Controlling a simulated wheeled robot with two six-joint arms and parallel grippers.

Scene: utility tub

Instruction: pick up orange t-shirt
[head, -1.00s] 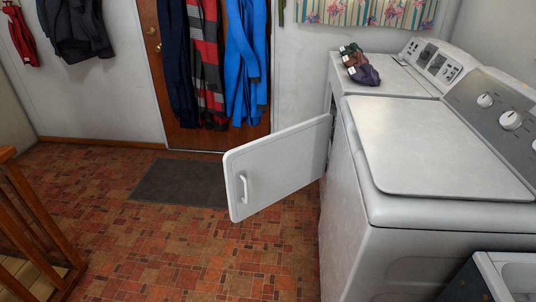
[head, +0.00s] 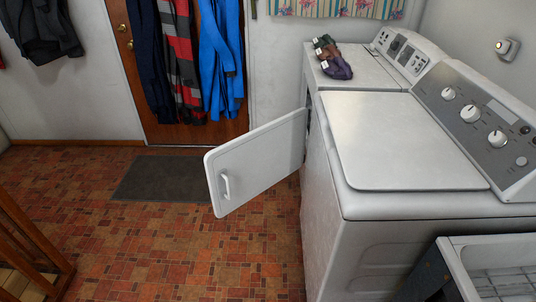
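No orange t-shirt shows in the head view. Neither of my grippers is in view. A white dryer (head: 350,68) stands at the back right with its front door (head: 257,158) swung open to the left; its inside is hidden from here. A small bundle of dark cloth items (head: 333,60), purple, brown and dark green, lies on top of the dryer.
A white washer (head: 395,140) with a closed lid stands in front of the dryer. A utility tub (head: 455,262) is at the lower right. Coats (head: 220,60) hang on the brown door. A wooden railing (head: 30,240) is at left. The tiled floor and grey mat (head: 160,180) are clear.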

